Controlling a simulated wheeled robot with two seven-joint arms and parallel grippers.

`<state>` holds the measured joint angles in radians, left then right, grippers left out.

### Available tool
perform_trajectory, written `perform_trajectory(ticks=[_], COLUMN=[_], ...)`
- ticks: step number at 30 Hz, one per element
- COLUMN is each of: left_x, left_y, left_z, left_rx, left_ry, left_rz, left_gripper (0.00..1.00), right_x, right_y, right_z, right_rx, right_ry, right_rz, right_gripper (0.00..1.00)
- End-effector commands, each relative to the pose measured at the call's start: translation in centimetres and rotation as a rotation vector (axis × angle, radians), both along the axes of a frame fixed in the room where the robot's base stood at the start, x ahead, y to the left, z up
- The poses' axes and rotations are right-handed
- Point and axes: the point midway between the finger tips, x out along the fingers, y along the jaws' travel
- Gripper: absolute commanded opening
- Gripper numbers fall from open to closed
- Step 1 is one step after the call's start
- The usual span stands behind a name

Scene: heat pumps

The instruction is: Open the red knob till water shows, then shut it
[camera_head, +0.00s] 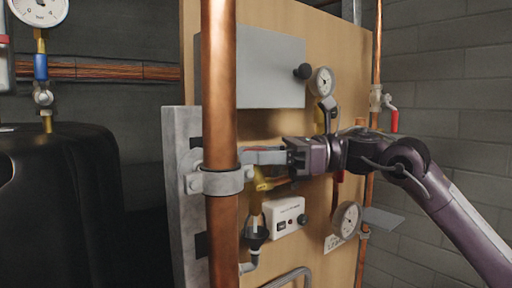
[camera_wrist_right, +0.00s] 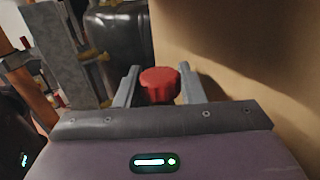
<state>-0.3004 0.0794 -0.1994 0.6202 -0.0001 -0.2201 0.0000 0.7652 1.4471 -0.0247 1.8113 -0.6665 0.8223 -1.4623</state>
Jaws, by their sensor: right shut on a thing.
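The red knob (camera_wrist_right: 160,84) sits between the two grey fingers of my right gripper (camera_wrist_right: 157,90) in the right wrist view. The fingers are shut on its sides. No water can be made out. My left gripper is not in view.
A thick vertical copper pipe (camera_head: 219,100) with a grey clamp stands close left of my right gripper. A grey box (camera_head: 255,68), gauges (camera_head: 346,218) and a white control box (camera_head: 285,217) are on the wooden panel. A black tank (camera_head: 70,190) stands at left.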

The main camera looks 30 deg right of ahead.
Motion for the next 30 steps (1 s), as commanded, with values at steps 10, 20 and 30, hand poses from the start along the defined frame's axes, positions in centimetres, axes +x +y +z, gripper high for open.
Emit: perform_trajectory(ticks=[10, 20, 30], left_x=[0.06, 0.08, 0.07], left_y=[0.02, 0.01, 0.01], left_z=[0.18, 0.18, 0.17], left_rx=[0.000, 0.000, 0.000], left_ry=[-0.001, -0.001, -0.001], left_rz=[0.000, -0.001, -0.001], left_gripper=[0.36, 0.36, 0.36], right_x=[0.01, 0.01, 0.01], right_y=[-0.09, -0.07, -0.03], right_z=[0.16, 0.11, 0.03], right_rx=[0.003, 0.002, 0.001], right_ry=[-0.003, -0.002, 0.000], right_rz=[0.010, 0.011, 0.011], right_gripper=[0.13, 0.57, 0.57])
